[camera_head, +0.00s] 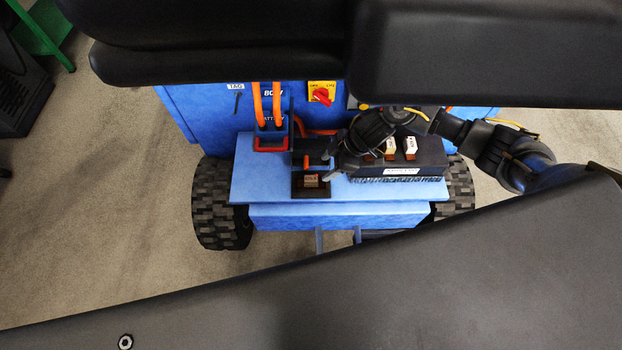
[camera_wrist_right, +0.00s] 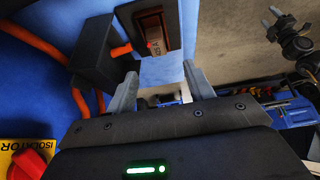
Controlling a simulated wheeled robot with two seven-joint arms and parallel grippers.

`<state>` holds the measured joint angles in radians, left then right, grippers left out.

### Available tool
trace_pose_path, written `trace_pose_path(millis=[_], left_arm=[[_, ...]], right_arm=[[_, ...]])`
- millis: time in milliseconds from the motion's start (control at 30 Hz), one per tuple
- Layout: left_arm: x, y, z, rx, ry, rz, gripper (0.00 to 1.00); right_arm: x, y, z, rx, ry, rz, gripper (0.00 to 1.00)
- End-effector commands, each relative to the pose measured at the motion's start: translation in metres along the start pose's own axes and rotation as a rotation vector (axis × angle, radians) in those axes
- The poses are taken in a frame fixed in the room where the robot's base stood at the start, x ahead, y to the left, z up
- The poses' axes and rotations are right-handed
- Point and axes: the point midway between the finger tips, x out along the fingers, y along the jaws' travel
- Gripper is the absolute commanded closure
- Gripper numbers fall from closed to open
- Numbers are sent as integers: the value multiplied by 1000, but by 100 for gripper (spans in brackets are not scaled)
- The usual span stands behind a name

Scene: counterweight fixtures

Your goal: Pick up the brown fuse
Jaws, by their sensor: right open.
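A brown fuse (camera_head: 311,181) with a pale label sits in a small dark holder (camera_head: 297,192) on the blue shelf. In the right wrist view the fuse (camera_wrist_right: 151,28) shows in the dark frame of the holder, beyond my fingertips. My right gripper (camera_head: 328,167) is open beside the holder, at its right; its two fingers (camera_wrist_right: 162,88) are apart with nothing between them in the wrist view. I cannot tell the exact height of the fingertips over the fuse. My left gripper is not in view.
A black rack (camera_head: 425,160) with white-topped fuses stands right of the holder. Orange cables (camera_head: 266,104) run into a connector (camera_head: 270,143) behind it. A red switch on a yellow plate (camera_head: 321,94) is on the blue body. The shelf (camera_head: 255,185) has free room left of the holder.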

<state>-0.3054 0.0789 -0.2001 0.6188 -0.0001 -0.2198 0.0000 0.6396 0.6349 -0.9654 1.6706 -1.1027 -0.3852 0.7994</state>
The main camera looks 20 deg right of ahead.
Motion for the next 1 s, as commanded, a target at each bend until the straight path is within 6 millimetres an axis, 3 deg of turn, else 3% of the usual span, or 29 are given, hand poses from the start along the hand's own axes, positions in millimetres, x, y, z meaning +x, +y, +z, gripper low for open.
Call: trace_pose_path(millis=[200, 467, 800, 1000], left_arm=[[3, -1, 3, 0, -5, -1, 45], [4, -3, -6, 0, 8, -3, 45], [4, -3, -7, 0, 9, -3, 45], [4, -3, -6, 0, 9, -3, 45]], right_arm=[[34, 0, 0, 2, 1, -1, 47], [42, 0, 1, 2, 1, 2, 47], [86, 3, 6, 5, 1, 1, 47], [92, 3, 6, 3, 2, 4, 47]])
